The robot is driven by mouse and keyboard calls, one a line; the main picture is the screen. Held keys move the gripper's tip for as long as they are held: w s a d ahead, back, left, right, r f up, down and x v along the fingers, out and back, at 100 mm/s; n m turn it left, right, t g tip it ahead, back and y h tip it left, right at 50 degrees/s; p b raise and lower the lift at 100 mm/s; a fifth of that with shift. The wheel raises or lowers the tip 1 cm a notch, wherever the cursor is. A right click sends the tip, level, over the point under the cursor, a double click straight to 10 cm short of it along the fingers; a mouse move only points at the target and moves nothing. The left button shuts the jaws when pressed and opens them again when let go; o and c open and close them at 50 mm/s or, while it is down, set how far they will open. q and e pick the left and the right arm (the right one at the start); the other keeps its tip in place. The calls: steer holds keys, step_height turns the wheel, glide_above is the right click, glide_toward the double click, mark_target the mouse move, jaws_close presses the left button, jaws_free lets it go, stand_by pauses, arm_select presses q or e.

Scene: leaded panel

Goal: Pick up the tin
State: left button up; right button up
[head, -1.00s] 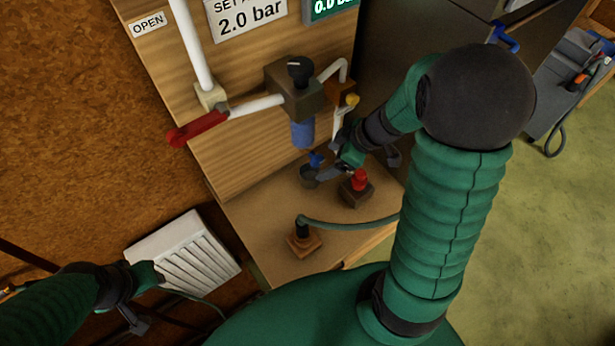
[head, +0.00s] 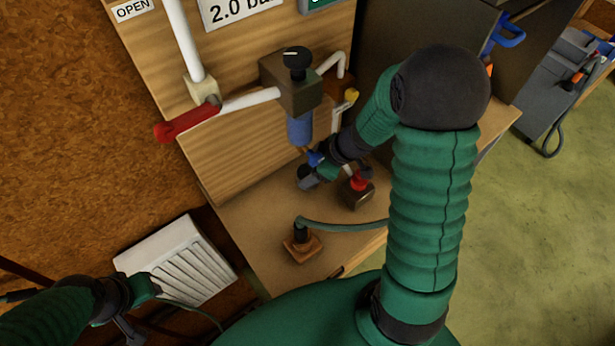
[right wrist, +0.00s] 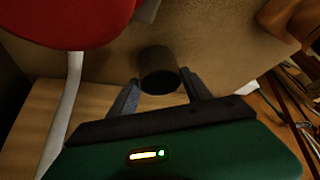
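The tin is a small dark grey cylinder (right wrist: 158,70), seen in the right wrist view between the two fingers of my right gripper (right wrist: 160,88). The fingers are apart, one on each side of it, with their tips close to its sides; I cannot tell whether they touch it. In the head view my right gripper (head: 310,180) is low over the bench, and it largely hides the tin (head: 304,171). My left gripper (head: 133,322) is at the lower left beside a white ribbed panel, and its fingers are too dark to read.
A red knob on a dark block (head: 357,194) stands right of the gripper. A wooden-based post with a hose (head: 302,245) stands in front. A regulator with a blue bowl (head: 300,128) hangs above, near a red lever (head: 187,121). Bare bench (head: 250,215) lies to the left.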

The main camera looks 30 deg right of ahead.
steer(key=c, duration=1)
